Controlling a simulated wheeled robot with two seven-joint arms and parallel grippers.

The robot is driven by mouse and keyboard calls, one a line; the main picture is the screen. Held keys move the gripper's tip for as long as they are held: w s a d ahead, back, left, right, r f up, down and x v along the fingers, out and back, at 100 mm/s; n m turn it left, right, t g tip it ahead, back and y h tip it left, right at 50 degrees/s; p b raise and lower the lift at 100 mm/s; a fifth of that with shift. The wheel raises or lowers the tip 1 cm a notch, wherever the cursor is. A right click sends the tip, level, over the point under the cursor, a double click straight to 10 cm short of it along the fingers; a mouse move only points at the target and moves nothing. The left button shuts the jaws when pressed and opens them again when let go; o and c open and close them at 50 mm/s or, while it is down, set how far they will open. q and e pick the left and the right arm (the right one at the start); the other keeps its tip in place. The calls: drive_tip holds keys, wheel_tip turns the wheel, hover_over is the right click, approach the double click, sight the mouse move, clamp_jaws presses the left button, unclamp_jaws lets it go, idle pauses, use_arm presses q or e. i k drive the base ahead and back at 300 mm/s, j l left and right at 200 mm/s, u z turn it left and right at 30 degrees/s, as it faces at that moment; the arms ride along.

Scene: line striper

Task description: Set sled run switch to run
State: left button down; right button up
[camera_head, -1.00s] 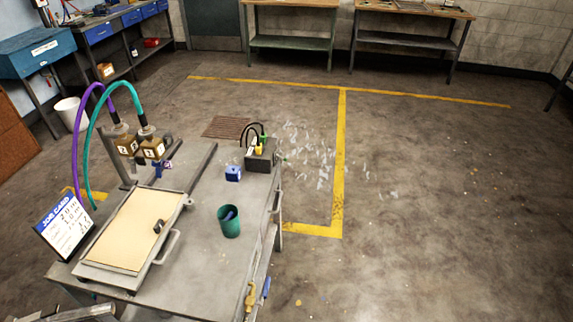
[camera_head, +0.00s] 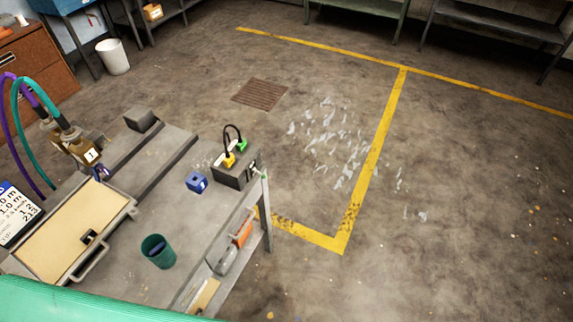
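A grey metal cart (camera_head: 205,218) stands at the lower left. A dark box (camera_head: 228,176) sits at its far right corner, with a yellow plug (camera_head: 229,160) and a green plug (camera_head: 242,145) joined by a black cable on top. Small light marks or levers show on its right face, too small to read as a switch or its position. A sled (camera_head: 60,235) with a beige panel and grey frame lies on the left of the cart, with a small black part (camera_head: 89,237) on it. Neither of my grippers can be made out.
A blue block (camera_head: 197,182) and a green cup (camera_head: 157,252) stand on the cart. Brass heads (camera_head: 85,155) with purple and teal hoses are at left, near a job card (camera_head: 18,215). Open floor with yellow lines (camera_head: 372,160) lies to the right.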

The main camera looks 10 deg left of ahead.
sight(254, 170)
drive_tip(key=i+l, duration=0.35)
drive_tip(key=l, duration=0.15)
drive_tip(key=i+l+u, duration=0.15)
drive_tip(key=i+l, duration=0.2)
drive_tip(key=l, duration=0.15)
